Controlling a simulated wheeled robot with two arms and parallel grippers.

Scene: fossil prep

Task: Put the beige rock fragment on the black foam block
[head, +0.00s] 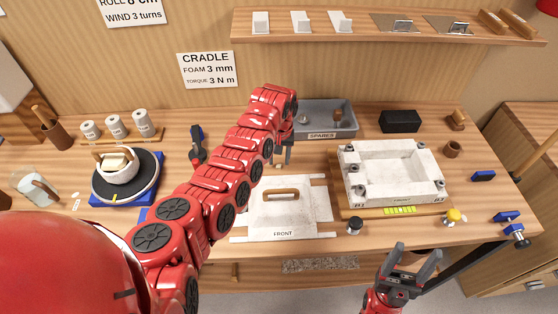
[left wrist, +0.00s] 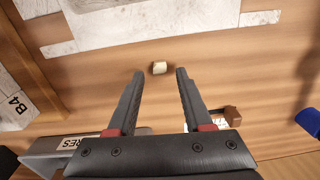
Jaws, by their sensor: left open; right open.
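A small beige rock fragment (left wrist: 159,68) lies on the wooden bench in the left wrist view, between and just beyond my open left fingertips. My left gripper (left wrist: 160,78) is empty and points down at it; no contact shows. In the head view my left gripper (head: 283,160) is over the bench between the grey spares tray and the white lidded plate, and I cannot make out the fragment there. The black foam block (head: 400,121) sits at the back right of the bench. My right gripper (head: 414,258) is open and empty off the bench's front edge.
The grey spares tray (head: 345,116) is just behind my left gripper. The white plate with a handle (head: 270,217) lies in front. A white box-shaped cradle (head: 360,188) stands to the right, before the foam block. A turntable (head: 148,182) with a bowl stands left.

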